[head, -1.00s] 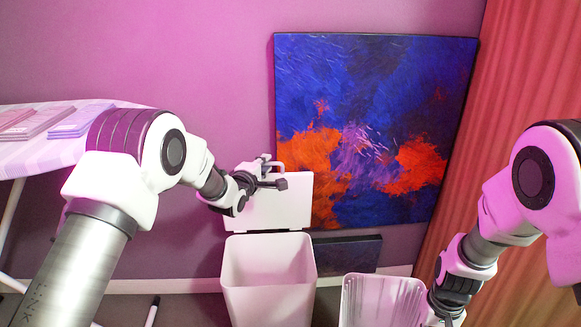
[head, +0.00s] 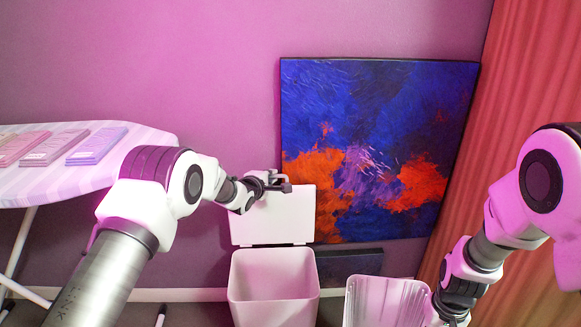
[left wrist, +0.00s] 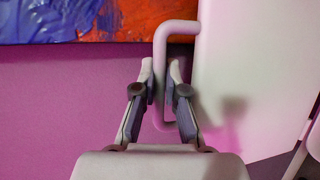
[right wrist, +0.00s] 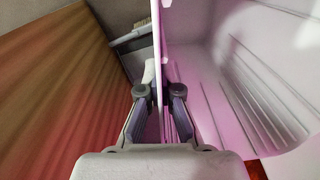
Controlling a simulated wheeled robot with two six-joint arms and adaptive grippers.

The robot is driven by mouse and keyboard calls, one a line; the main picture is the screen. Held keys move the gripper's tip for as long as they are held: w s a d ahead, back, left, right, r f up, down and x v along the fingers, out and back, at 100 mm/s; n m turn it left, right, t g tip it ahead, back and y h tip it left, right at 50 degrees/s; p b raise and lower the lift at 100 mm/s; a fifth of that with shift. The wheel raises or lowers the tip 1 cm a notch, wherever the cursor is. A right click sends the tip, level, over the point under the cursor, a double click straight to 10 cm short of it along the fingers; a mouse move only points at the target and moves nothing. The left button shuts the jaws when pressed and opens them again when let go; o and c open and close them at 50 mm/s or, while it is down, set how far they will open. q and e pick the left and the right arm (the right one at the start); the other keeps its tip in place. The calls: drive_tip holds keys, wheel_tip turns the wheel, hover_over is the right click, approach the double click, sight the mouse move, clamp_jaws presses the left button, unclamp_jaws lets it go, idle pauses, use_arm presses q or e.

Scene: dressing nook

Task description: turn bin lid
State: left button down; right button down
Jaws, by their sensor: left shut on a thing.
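The white bin (head: 273,306) stands on the floor at the centre of the head view, its top open. Its flat white lid (head: 290,222) stands about upright at the bin's back edge. My left gripper (head: 283,184) is at the lid's top. In the left wrist view its fingers (left wrist: 161,78) are shut on the lid's looped handle (left wrist: 178,27), with the lid's panel (left wrist: 250,75) to the right.
An ironing board (head: 60,180) with folded cloths is at left. A red curtain (head: 455,200) hangs at right.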

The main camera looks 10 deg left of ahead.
use_arm(q)
drive_tip(key=shift+w+a, duration=0.1)
drive_tip(key=shift+w, duration=0.35)
use_arm(e)
drive_tip(key=shift+r, duration=0.6)
use_arm(q)
drive_tip(key=c, duration=1.5)
unclamp_jaws()
drive_tip(key=v, duration=1.2)
drive_tip(key=shift+r, duration=0.2)
